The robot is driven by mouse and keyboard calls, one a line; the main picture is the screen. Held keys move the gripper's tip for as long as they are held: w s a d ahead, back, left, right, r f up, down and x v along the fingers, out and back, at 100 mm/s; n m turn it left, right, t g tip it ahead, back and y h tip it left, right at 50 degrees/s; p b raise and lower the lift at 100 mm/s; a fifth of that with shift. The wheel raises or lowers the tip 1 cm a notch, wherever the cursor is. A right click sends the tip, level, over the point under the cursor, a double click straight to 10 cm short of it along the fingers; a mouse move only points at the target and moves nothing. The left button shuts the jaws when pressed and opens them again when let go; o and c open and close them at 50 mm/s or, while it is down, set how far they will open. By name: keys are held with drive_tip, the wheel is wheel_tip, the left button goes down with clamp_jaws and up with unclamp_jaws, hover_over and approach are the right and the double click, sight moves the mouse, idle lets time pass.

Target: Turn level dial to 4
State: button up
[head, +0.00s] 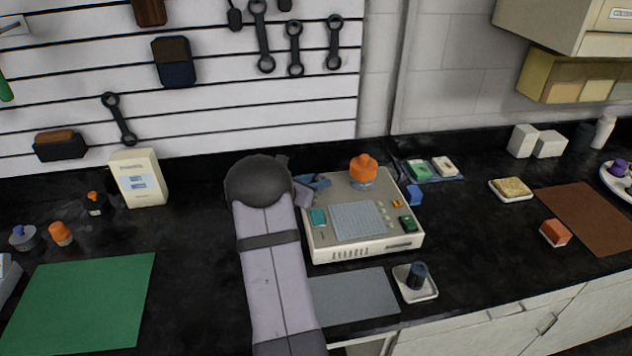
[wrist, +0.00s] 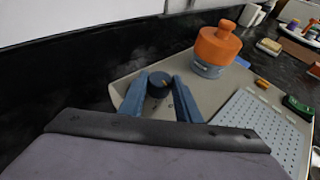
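A dark round dial (wrist: 158,84) with a small yellow mark sits on the top of a cream device (head: 340,240), near its far left corner in the wrist view. No numbers can be read around it. My gripper (head: 322,182) is over the device's back left corner in the head view. In the wrist view, its two blue fingers (wrist: 160,96) are apart, one on each side of the dial, with a slim gap seeming to show; contact cannot be told for sure. The dial is hidden in the head view.
An orange-topped jar (head: 362,171) stands on the device beside my gripper. A perforated plate (head: 357,220), a teal block (head: 318,217) and a green switch (head: 408,224) are on its top. A blue block (head: 414,195) is at its right side. A wall with hanging tools is behind.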

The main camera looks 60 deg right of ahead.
drive_tip(key=shift+w+m+g, duration=0.1)
drive_tip(key=shift+m+g, duration=0.2)
drive_tip(key=shift+g, duration=0.1)
drive_tip(key=shift+w+m+g+p, duration=0.2)
drive_tip(key=shift+m+g+p, duration=0.3)
drive_tip(key=shift+m+g, duration=0.65)
drive_tip(key=shift+w+d+f+m+g+y+b, duration=0.1)
drive_tip(key=shift+m+g+y+b, duration=0.2)
drive_tip(key=shift+m+g, duration=0.4)
drive_tip(key=shift+w+m+g+y+b, duration=0.1)
drive_tip(key=shift+m+g+y, duration=0.3)
drive_tip(key=shift+m+g, duration=0.55)
drive_tip(key=shift+g, duration=0.3)
drive_tip(key=o, duration=1.1)
drive_tip(key=shift+c, duration=0.2)
drive_tip(key=b+v, duration=0.2)
drive_tip(key=v, duration=0.5)
drive_tip(key=shift+r, duration=0.3)
